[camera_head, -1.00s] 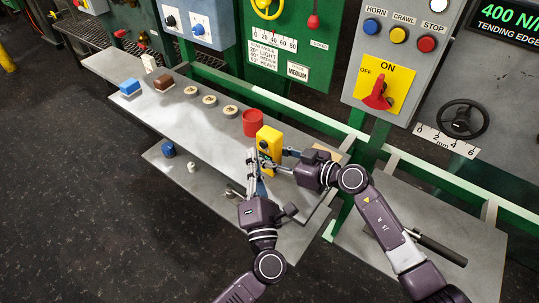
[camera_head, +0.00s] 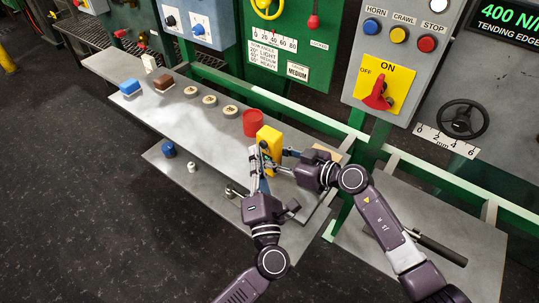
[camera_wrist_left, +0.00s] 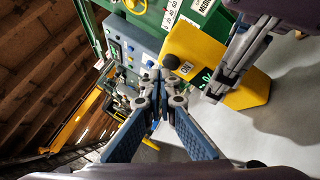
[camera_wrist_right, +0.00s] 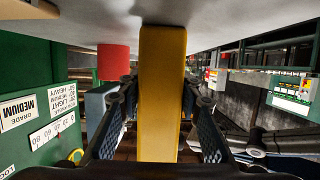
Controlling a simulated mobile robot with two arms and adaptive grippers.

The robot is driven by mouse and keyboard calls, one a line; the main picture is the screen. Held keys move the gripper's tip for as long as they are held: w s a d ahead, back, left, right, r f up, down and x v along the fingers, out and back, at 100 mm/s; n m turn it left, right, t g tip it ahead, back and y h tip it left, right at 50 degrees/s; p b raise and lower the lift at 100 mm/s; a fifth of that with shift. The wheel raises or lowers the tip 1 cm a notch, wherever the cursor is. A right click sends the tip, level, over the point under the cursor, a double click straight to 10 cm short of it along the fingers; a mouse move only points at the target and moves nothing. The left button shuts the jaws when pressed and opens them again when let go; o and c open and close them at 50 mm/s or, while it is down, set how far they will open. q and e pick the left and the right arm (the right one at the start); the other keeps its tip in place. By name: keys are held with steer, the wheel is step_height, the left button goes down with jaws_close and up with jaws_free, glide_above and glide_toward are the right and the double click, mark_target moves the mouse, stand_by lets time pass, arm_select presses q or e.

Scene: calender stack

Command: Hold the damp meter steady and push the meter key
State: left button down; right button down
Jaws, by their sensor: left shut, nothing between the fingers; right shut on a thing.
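The yellow damp meter (camera_head: 269,139) stands upright on the grey bench, beside the red cylinder. My right gripper (camera_head: 285,160) is shut on it; in the right wrist view the fingers (camera_wrist_right: 158,95) press on both sides of the yellow body (camera_wrist_right: 162,70). My left gripper (camera_head: 258,158) is shut and empty, just in front of the meter's face. In the left wrist view its closed tips (camera_wrist_left: 155,84) are close to the dark round meter key (camera_wrist_left: 171,62), near the "ON" label (camera_wrist_left: 186,69). I cannot tell whether they touch; a small gap seems to show.
A red cylinder (camera_head: 253,122) stands just behind the meter. A green rail (camera_head: 310,116) runs behind. A lower shelf (camera_head: 210,184) holds small items.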

arm_select(q)
steer(key=shift+w+d, duration=0.1)
stand_by(0.6)
steer(key=shift+w+d, duration=0.2)
steer(key=shift+w, duration=0.1)
steer(key=shift+s, duration=0.1)
steer(key=shift+s+a, duration=0.3)
steer(key=shift+s, duration=0.1)
steer(key=s+a, duration=0.1)
steer(key=s, duration=0.1)
steer(key=s+a, duration=0.2)
steer(key=shift+s+a, duration=0.3)
steer(key=shift+s, duration=0.05)
stand_by(0.3)
